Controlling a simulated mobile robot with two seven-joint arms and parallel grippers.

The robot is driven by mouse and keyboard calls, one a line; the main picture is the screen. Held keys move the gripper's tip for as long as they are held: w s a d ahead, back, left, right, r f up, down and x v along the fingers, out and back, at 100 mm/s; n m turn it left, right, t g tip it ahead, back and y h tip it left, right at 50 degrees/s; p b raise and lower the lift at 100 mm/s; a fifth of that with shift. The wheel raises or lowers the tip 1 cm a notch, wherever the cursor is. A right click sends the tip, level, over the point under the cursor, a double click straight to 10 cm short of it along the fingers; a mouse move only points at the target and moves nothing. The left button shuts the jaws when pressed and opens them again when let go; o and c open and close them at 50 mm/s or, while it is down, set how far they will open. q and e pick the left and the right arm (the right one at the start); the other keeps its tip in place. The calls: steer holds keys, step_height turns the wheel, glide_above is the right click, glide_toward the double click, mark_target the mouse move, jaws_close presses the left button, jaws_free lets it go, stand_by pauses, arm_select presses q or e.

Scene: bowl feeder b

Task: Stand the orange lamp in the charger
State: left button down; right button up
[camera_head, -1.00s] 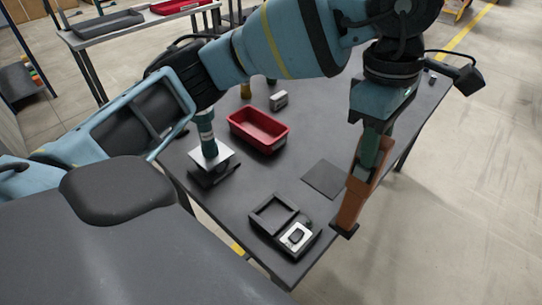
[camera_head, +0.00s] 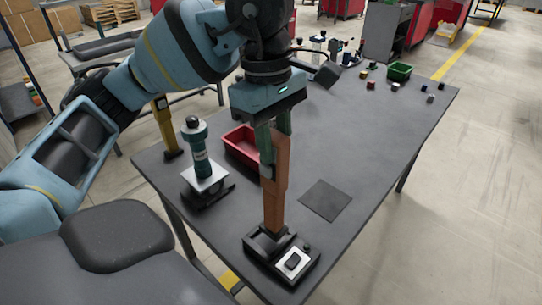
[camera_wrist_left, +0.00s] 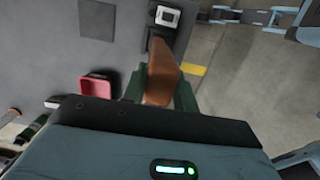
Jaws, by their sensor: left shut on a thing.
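The orange lamp (camera_head: 275,195) is upright in the head view, and my left gripper (camera_head: 271,160) is shut on its upper part. Its lower end is at the recessed rear part of the black charger (camera_head: 305,272) near the table's front corner. I cannot tell whether it rests in the recess or hangs just above it. In the left wrist view the lamp (camera_wrist_left: 162,75) lies between the green fingers of the left gripper (camera_wrist_left: 160,92), with the charger (camera_wrist_left: 167,18) beyond it.
A teal lamp (camera_head: 200,160) stands on a similar base left of the charger, with a yellow one (camera_head: 163,125) behind. A red bin (camera_head: 238,140) is close behind the gripper. A flat dark mat (camera_head: 326,200) lies right of the lamp. The table's right side is mostly clear.

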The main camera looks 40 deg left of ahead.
arm_select(q)
steer(key=shift+a, duration=0.15)
steer(key=f, duration=0.1)
steer(key=f+b, duration=0.2)
steer(key=shift+s+a+f, duration=0.1)
steer(key=shift+a+f, duration=0.15)
steer(key=shift+f, duration=0.15)
steer(key=shift+r, duration=0.15)
steer(key=shift+f+b, duration=0.2)
steer(key=shift+b, duration=0.1)
steer(key=c, duration=1.1)
jaws_free()
arm_select(e)
steer(key=shift+s+f, duration=0.25)
steer(key=shift+f, duration=0.4)
steer(key=shift+s+f, duration=0.25)
steer(key=shift+f, duration=0.35)
